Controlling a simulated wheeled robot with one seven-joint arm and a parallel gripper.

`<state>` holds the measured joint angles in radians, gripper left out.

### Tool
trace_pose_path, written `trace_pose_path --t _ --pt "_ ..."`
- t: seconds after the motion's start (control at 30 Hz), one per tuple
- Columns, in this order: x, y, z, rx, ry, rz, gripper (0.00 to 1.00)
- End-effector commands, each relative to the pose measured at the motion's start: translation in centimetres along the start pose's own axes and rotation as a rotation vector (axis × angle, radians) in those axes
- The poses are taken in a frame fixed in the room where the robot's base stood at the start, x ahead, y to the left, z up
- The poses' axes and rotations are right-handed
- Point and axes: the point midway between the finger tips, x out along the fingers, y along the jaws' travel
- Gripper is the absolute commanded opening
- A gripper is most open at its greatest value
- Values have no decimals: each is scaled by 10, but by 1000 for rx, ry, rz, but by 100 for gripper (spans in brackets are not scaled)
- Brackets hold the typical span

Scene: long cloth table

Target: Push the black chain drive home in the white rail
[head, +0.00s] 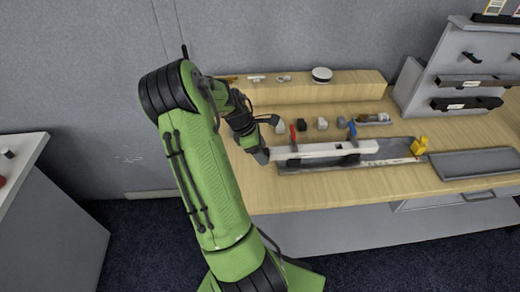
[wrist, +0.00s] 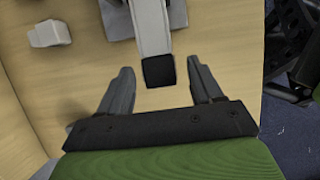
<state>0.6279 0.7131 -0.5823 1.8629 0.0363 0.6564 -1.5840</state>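The white rail (head: 325,150) lies lengthwise on a grey plate on the wooden table. In the wrist view the rail (wrist: 150,27) runs away from me, and a black block, which looks like the chain drive (wrist: 159,71), sits at its near end. How deep it sits in the rail cannot be told. My gripper (head: 264,150) is at the rail's left end in the head view, where it hides the black block. In the wrist view my gripper (wrist: 162,68) is open, its fingers spread either side of the block, with visible gaps and nothing held.
A red-handled clamp (head: 293,134) and a blue-handled clamp (head: 352,130) stand at the rail. A yellow piece (head: 419,146) is by its right end. Small blocks (head: 321,124) lie behind it. A grey tray (head: 474,163) is at right. A pale block (wrist: 48,33) lies left in the wrist view.

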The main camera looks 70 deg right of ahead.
Motion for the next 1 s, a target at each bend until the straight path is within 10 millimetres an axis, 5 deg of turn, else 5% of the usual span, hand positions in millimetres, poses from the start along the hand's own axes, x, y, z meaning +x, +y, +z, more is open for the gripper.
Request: trace_pose_path --t 0.27,0.7,1.0 --pt "-11 1 0 -1 1 3 65" --pt "-129 1 0 -2 1 5 65" --pt "-159 0 0 0 0 1 65"
